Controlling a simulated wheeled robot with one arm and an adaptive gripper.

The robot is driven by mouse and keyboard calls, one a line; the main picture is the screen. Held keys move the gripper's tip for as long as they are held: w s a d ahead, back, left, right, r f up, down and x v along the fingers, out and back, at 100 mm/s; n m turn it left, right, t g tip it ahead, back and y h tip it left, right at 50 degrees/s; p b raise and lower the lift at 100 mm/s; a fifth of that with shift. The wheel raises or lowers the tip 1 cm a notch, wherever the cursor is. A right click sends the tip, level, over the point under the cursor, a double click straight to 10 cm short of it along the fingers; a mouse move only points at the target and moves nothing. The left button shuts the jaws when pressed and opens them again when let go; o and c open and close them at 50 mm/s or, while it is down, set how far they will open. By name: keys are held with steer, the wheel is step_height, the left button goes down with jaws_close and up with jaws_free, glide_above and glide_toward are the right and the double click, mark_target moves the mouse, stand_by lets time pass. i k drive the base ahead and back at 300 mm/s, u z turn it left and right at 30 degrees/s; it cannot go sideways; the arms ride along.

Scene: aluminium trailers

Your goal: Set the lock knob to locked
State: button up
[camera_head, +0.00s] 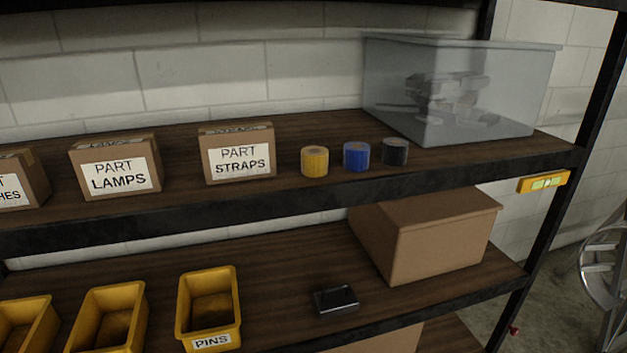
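I cannot make out a lock knob in this view. A small red part (515,330) shows by the shelf post at the lower right, too small to tell what it is. My gripper is not in view.
A shelf rack fills the view. Its upper board (290,196) bears labelled cartons (238,153), yellow, blue and dark tape rolls (356,157) and a translucent bin (462,95). Below are yellow bins (208,305), a dark case (336,300) and a brown box (430,240). A level (544,182) hangs at right.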

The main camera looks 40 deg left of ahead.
mark_target(515, 331)
steer(key=u, duration=0.1)
steer(key=i, duration=1.35)
steer(key=z, duration=0.15)
